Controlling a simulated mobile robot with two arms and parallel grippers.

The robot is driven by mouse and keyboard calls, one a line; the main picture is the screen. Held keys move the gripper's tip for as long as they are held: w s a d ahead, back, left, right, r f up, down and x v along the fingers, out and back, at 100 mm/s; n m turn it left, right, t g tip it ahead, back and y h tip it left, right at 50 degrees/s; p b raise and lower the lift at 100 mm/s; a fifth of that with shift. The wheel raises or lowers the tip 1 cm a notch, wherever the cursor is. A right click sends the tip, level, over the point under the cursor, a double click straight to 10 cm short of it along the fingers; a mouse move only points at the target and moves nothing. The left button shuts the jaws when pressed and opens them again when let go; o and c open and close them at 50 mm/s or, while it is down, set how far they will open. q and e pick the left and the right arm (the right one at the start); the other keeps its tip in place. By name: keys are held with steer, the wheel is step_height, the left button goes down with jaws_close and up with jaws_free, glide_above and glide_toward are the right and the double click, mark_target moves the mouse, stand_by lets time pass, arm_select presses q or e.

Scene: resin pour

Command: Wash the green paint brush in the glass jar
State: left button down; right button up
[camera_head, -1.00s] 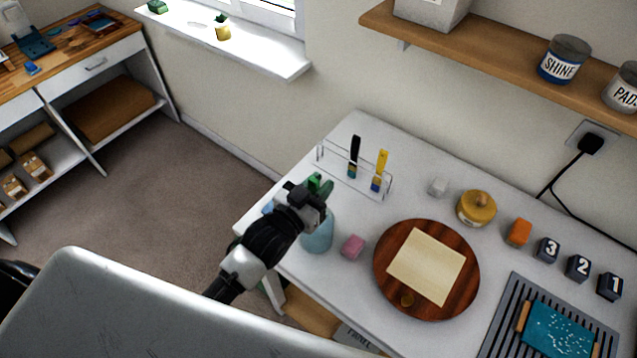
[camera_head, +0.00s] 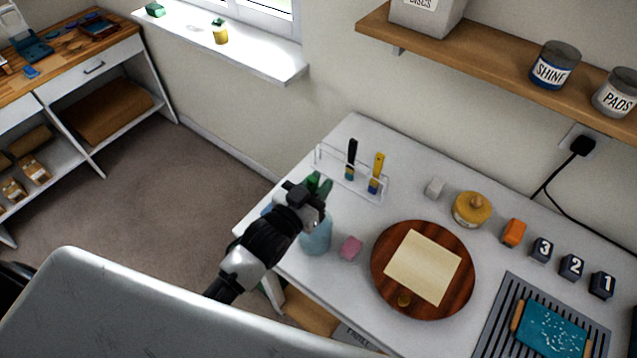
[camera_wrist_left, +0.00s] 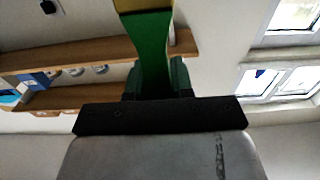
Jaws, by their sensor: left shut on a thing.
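My left gripper (camera_head: 318,186) is shut on the green paint brush (camera_head: 313,180), at the near left of the white table. The brush's green handle (camera_wrist_left: 150,45) also shows between the fingers in the left wrist view, with a yellowish part at the top edge. The glass jar (camera_head: 317,238), with bluish contents, stands on the table just below the gripper in the head view. The gripper and arm cover part of the jar's top, so I cannot tell whether the brush is inside it. My right gripper is not in view.
A clear rack (camera_head: 330,165) behind the gripper holds a black brush (camera_head: 352,158) and a yellow brush (camera_head: 377,172). A pink block (camera_head: 350,248) sits right of the jar, beside a round wooden board (camera_head: 385,285). A yellow lidded pot (camera_head: 472,210) stands farther back.

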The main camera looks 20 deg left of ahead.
mark_target(311, 184)
arm_select(q)
steer(key=shift+r, duration=0.1)
step_height(311, 184, up, 2)
steer(key=shift+r+p, duration=0.15)
steer(key=shift+p, duration=0.75)
steer(key=shift+r, duration=1.75)
